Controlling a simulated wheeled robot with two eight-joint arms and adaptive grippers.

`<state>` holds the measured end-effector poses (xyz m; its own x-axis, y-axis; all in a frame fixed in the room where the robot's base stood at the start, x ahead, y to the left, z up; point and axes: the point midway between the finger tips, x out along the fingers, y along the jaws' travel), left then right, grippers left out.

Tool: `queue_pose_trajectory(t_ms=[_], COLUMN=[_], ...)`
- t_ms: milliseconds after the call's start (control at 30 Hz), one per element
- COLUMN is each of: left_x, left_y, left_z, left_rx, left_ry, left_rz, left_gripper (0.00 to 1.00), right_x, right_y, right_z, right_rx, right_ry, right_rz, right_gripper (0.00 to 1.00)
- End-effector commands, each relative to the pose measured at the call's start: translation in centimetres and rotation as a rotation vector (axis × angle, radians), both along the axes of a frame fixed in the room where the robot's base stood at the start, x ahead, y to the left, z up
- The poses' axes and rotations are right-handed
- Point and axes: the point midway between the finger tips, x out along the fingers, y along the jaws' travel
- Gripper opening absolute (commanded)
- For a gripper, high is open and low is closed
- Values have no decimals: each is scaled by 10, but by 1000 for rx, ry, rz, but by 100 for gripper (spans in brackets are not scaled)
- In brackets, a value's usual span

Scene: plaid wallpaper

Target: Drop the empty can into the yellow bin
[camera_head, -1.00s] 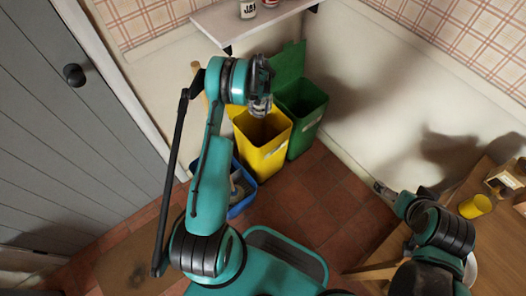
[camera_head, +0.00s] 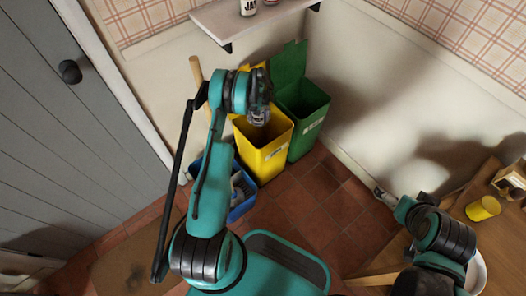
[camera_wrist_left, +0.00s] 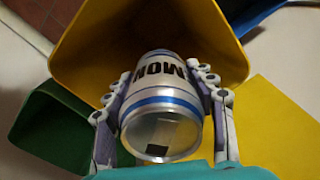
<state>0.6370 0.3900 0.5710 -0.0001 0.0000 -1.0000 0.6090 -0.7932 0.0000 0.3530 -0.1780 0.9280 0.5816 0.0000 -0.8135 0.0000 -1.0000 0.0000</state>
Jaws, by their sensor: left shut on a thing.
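The can (camera_wrist_left: 163,105), silver with blue bands and dark lettering, lies between the two fingers of my left gripper (camera_wrist_left: 163,110) in the left wrist view. The gripper is shut on it. The yellow bin (camera_wrist_left: 95,40) is open and its mouth shows behind the can in that view. In the head view my left gripper (camera_head: 258,112) is over the mouth of the yellow bin (camera_head: 263,158), and the can is hidden there or too dark to tell. My right gripper (camera_head: 383,195) is by the table's left edge, and its jaws are too small to read.
An open green bin (camera_head: 308,125) stands right of the yellow one, and a blue bin (camera_head: 243,200) stands at its left front. A shelf (camera_head: 240,30) with jars is above. A wooden table (camera_head: 470,225) with a yellow cup (camera_head: 483,208) is at the right.

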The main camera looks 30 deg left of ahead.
Motion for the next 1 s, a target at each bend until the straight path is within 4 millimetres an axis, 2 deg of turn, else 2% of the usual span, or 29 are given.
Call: queue_pose_trajectory(t_ms=[33, 67, 100, 133, 433, 567, 1000], left_x=[0, 0, 0, 0, 0, 0, 0], left_y=[0, 0, 0, 0, 0, 0, 0], left_z=[0, 0, 0, 0, 1, 10, 98], left_rx=[0, 0, 0, 0, 0, 0, 0], left_ry=[0, 0, 0, 0, 0, 0, 0], left_rz=[0, 0, 0, 0, 0, 0, 0], left_gripper=[36, 63, 74, 79, 79, 79, 79], right_x=[0, 0, 0, 0, 0, 0, 0], right_y=[0, 0, 0, 0, 0, 0, 0], right_z=[0, 0, 0, 0, 0, 0, 0], right_rx=[0, 0, 0, 0, 0, 0, 0], right_ry=[0, 0, 0, 0, 0, 0, 0], right_rz=[0, 0, 0, 0, 0, 0, 0], right_gripper=[100, 100, 100, 100, 100, 100, 100])
